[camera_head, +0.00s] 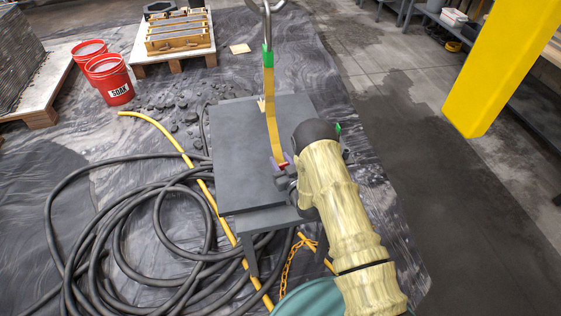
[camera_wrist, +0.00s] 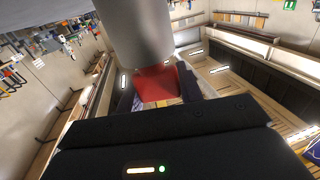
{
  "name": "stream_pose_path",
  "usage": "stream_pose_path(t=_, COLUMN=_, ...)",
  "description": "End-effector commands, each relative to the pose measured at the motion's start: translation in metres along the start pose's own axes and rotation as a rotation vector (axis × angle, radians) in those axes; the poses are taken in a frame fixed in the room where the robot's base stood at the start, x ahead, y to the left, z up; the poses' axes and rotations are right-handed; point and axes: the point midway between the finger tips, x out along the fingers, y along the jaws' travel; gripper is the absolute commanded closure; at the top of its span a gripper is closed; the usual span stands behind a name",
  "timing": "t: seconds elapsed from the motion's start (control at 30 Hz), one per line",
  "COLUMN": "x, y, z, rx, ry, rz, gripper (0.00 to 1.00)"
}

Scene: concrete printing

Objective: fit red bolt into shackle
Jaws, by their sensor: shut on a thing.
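A yellow strap (camera_head: 271,110) hangs from a steel hook (camera_head: 267,22) with a green fitting. At its lower end is a small purple part (camera_head: 277,160), which looks like the shackle, partly hidden. My gripper (camera_head: 284,177) is right at this end, its jaws small and dark. A red piece (camera_head: 284,166), seemingly the bolt, shows there too. In the wrist view the red bolt (camera_wrist: 158,84) sits between the dark fingers, which are shut on it. A thick grey cylinder (camera_wrist: 135,30) meets it from above. I cannot tell whether the bolt is inside the shackle.
A dark grey table (camera_head: 240,150) stands under the strap, mostly bare. Black hose coils (camera_head: 130,250) and a yellow hose (camera_head: 200,180) lie on the floor at left. Red buckets (camera_head: 112,88) and a pallet (camera_head: 175,55) are behind. A yellow column (camera_head: 505,65) stands at right.

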Motion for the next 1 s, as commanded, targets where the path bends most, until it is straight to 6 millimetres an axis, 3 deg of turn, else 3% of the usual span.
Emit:
stream_pose_path(t=0.2, x=0.001, y=0.003, z=-0.001, rx=0.001, ry=0.007, rz=0.176, gripper=0.90)
stream_pose_path(t=0.23, x=0.001, y=0.004, z=-0.002, rx=0.000, ry=0.007, rz=0.188, gripper=0.62)
stream_pose_path(t=0.37, x=0.001, y=0.004, z=-0.002, rx=-0.001, ry=0.005, rz=0.181, gripper=0.39)
stream_pose_path(t=0.77, x=-0.005, y=0.002, z=0.000, rx=0.000, ry=0.001, rz=0.178, gripper=0.39)
stream_pose_path(t=1.0, x=-0.038, y=-0.004, z=0.001, rx=0.000, ry=-0.002, rz=0.178, gripper=0.39)
